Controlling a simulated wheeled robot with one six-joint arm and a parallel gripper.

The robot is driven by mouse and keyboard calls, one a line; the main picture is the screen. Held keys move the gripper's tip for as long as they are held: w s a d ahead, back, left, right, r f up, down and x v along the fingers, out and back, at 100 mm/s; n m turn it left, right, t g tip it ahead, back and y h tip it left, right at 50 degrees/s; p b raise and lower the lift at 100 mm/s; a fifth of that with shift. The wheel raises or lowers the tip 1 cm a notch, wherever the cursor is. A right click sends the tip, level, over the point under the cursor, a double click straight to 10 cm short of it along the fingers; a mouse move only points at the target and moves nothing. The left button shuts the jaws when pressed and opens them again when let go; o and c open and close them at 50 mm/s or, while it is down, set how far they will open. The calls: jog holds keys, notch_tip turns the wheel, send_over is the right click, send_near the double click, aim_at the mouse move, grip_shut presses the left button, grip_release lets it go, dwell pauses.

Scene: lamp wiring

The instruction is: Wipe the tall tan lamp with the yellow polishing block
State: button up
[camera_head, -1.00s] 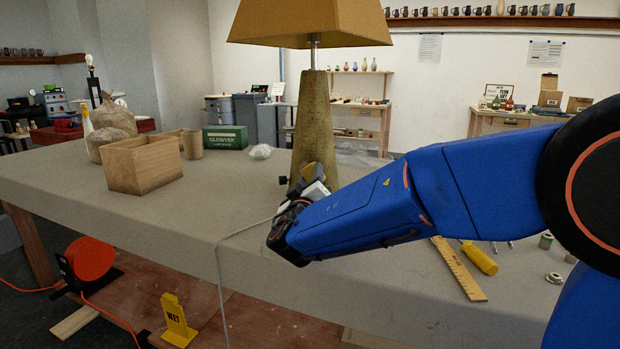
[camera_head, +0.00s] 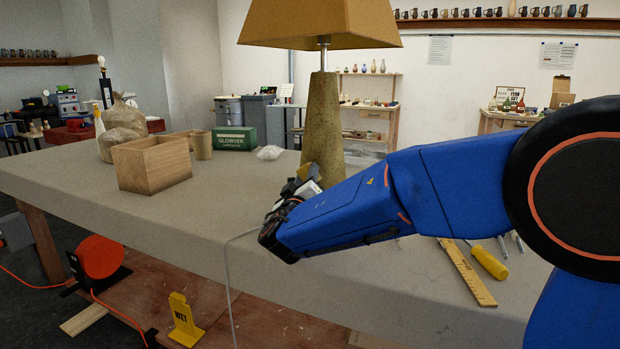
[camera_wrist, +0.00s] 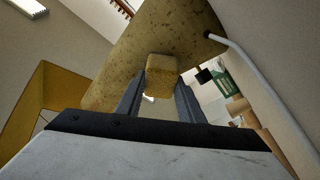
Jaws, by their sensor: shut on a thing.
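The tall tan lamp (camera_head: 323,115) stands on the workbench with a tan shade (camera_head: 322,22). Its tapered, speckled body also shows close up in the wrist view (camera_wrist: 150,45). My gripper (camera_head: 305,182) is at the lower part of the lamp body. In the wrist view my gripper (camera_wrist: 158,88) is shut on the yellow polishing block (camera_wrist: 162,72), which sits between the fingertips. The block lies in front of the lamp body and seems against it; contact is not clear. In the head view the block is mostly hidden by my gripper.
A grey cord (camera_head: 229,275) hangs over the front edge of the workbench (camera_head: 90,195). An open wooden box (camera_head: 150,168), a green carton (camera_head: 234,138) and sacks (camera_head: 121,144) stand at the left.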

jog(key=shift+w+a, duration=0.3)
jog(key=shift+a, duration=0.45)
jog(key=shift+w+a, duration=0.3)
jog(key=shift+a, duration=0.4)
jog(key=shift+s+d, duration=0.4)
jog(key=shift+d, duration=0.7)
jog(key=shift+s+d, duration=0.35)
jog(key=shift+d, duration=0.8)
jog(key=shift+s+d, duration=0.4)
jog(key=shift+d, duration=0.7)
jog(key=shift+s+f, duration=0.15)
jog(key=shift+f, duration=0.25)
jog(key=shift+w+a+f, duration=0.1)
jog(key=shift+w+a, duration=0.2)
jog(key=shift+a, duration=0.85)
jog(key=shift+w+a+f, duration=0.1)
jog(key=shift+w+a, duration=0.2)
jog(key=shift+a, duration=0.9)
jog(key=shift+w+a, duration=0.3)
jog(key=shift+a, duration=0.85)
jog(key=shift+w, duration=0.1)
jog(key=shift+d, duration=0.1)
